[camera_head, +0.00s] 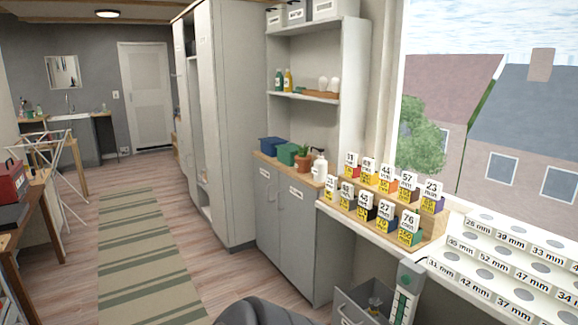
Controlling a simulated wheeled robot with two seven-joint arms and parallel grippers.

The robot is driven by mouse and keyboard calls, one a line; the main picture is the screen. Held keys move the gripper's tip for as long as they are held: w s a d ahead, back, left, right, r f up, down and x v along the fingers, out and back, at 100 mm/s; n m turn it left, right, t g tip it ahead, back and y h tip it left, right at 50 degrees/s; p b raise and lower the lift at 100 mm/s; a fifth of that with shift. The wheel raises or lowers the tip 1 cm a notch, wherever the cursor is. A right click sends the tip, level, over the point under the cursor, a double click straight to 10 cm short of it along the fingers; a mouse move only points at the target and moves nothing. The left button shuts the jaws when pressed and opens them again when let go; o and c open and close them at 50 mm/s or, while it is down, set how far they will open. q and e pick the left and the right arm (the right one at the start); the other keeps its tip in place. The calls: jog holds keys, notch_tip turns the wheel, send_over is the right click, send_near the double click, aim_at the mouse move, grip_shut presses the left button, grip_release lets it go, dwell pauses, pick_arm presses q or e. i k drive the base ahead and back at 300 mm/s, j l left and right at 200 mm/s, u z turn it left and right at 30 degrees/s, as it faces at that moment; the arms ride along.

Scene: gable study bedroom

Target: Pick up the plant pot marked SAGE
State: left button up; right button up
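A small terracotta plant pot (305,162) with a green plant stands on the wooden top of a grey cabinet (281,225), right of centre. No marking can be read on it at this size, so I cannot tell whether it says SAGE. A green bin stands just left of it and a white pump bottle just right. I see no other plant pot. Neither of my grippers is in view.
Blue bin (272,147), green bin (287,154) and pump bottle (319,166) crowd the cabinet top. Numbered cards (385,184) and a white stepped rack (498,265) line the window sill. The striped rug (145,255) is clear.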

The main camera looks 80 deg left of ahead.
aim_at(302, 164)
jog(key=u, duration=2.6)
jog(key=i+j+z, duration=0.15)
jog(key=i, duration=0.3)
jog(key=i+j+z, duration=0.2)
jog(key=i+j, duration=0.2)
jog(key=i, duration=0.05)
